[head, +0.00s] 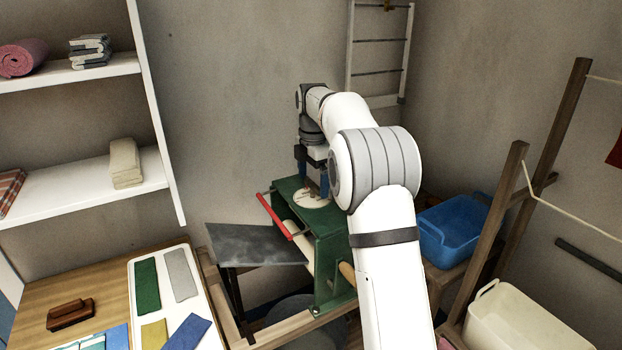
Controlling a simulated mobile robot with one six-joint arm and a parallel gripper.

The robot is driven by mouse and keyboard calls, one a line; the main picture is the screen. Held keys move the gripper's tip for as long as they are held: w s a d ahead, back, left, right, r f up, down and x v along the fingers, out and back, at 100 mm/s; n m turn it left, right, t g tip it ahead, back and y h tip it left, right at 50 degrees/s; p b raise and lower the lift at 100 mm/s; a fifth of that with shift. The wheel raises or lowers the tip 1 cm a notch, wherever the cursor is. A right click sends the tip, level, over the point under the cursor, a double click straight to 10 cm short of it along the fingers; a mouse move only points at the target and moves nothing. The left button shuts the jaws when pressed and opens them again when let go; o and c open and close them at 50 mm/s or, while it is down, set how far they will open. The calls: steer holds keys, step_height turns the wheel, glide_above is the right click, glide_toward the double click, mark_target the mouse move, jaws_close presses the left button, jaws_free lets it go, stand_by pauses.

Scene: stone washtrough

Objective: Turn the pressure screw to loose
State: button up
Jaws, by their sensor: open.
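A green wringer (328,245) with a red bar (275,215) and pale rollers stands on a wooden frame, left of my arm. On its top lies a round white plate (306,200) with small marks that are too small to read. My gripper (313,182) points down just above this plate. Its blue fingers are apart, one to each side of the plate's middle. The pressure screw cannot be made out clearly; my fingers and arm cover much of that spot. I cannot tell how it is turned or whether the fingers touch it.
A dark sloping board (255,245) sits left of the wringer. A blue basin (455,230) and a wooden rack (492,245) are to the right, with a cream tub (515,318) in front. White shelves (85,190) and a table (40,302) with cloths are at left.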

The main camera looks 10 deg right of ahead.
steer(key=shift+f, duration=0.1)
steer(key=c, duration=0.9)
steer(key=shift+a, duration=0.2)
steer(key=shift+c, duration=0.4)
steer(key=shift+d, duration=0.15)
